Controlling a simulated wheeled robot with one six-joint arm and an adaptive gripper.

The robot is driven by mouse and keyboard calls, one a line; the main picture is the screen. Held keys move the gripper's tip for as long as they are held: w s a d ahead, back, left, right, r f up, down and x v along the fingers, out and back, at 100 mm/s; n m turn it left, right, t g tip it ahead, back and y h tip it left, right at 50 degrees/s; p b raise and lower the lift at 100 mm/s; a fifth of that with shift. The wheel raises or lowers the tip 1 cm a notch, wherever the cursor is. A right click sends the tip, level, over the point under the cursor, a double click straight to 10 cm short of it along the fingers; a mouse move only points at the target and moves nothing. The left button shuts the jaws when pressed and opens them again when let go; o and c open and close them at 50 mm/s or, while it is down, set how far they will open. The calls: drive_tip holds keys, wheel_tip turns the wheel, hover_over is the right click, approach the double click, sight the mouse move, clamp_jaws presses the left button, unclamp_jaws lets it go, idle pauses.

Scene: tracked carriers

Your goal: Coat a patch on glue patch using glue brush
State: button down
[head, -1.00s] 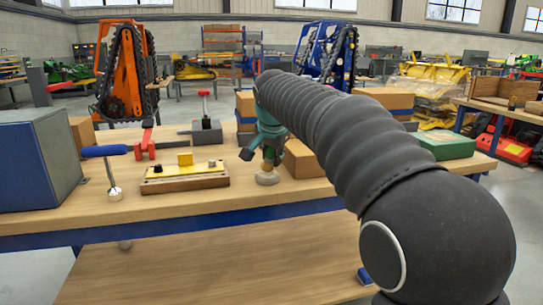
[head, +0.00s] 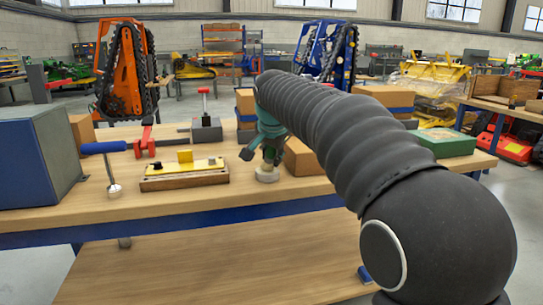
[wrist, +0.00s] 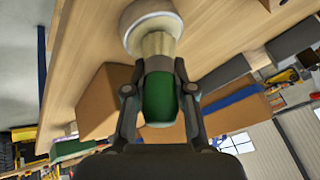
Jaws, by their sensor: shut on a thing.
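My gripper (head: 268,158) is shut on the green handle of the glue brush, with its fingers pointing down over the table. In the wrist view the brush's green handle (wrist: 159,100) lies between the two fingers, and its pale bristles (wrist: 157,45) point away from me. At the bristle end is a pale round piece, which looks like the glue patch (head: 267,176); it also shows in the wrist view (wrist: 148,12). The bristles overlap it in view; I cannot tell whether they press on it. Any glue on it is not visible.
The wooden table (head: 235,203) holds a yellow-topped block (head: 185,176), a blue-handled tool (head: 104,148), a red clamp (head: 145,143) and a blue-grey box (head: 40,158) at left. Cardboard boxes (head: 304,158) stand close behind my gripper. A green case (head: 442,142) is at right.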

drive_tip(key=shift+r+p, duration=1.8)
drive_tip(key=shift+r, duration=1.65)
drive_tip(key=shift+s, duration=0.1)
